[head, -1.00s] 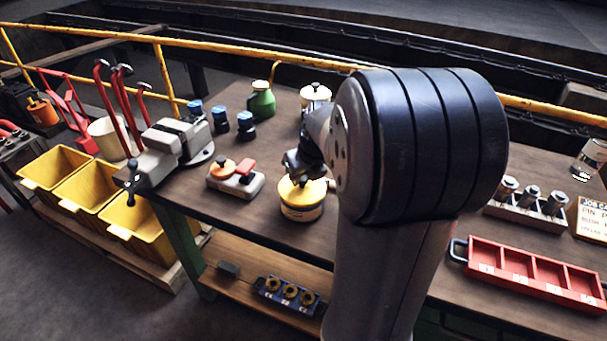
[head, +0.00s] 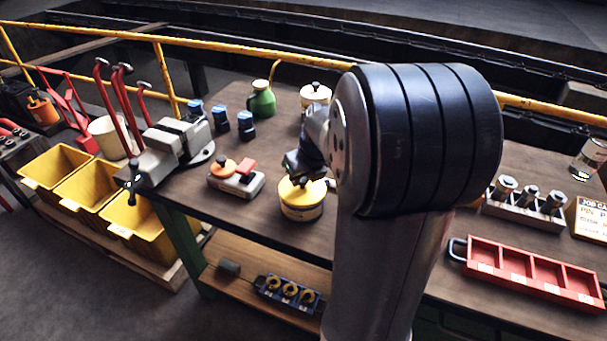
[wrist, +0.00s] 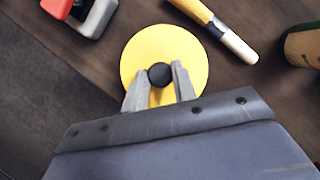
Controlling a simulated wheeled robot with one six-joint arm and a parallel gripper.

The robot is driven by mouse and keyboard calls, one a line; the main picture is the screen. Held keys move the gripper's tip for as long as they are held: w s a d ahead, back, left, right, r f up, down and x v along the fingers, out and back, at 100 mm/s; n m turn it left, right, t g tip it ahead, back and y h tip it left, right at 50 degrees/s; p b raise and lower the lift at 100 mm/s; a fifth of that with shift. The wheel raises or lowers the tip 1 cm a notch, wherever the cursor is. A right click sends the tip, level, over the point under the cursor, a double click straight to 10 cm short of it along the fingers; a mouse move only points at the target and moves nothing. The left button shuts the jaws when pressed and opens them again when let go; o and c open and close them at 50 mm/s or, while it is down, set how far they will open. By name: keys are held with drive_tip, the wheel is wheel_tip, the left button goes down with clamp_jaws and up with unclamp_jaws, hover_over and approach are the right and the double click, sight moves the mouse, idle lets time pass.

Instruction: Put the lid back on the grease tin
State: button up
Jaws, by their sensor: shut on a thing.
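The grease tin (head: 302,208) stands upright on the workbench near its front edge, cream-sided with a label band. The yellow lid (head: 290,188) with a dark knob lies over its top. In the wrist view the lid (wrist: 137,60) fills the middle and hides the tin below it. My gripper (wrist: 159,72) has its two fingers on either side of the black knob (wrist: 160,75), shut on it. In the head view my gripper (head: 303,172) is directly above the tin, partly hidden by my arm. Whether the lid is fully seated cannot be told.
A grey block with orange and red parts (head: 237,182) sits left of the tin. A brush (wrist: 215,28) lies close to the right of the lid. A green oil can (head: 262,101) and a cream pot (head: 316,95) stand behind. A red tray (head: 525,268) is at right.

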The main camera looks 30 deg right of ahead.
idle(0.3)
drive_tip(key=o, duration=1.5)
drive_tip(key=shift+o, duration=0.2)
drive_tip(key=shift+r, duration=0.1)
drive_tip(key=shift+r+p, duration=3.45)
drive_tip(key=shift+p, duration=0.05)
clamp_jaws()
drive_tip(key=shift+f, duration=0.2)
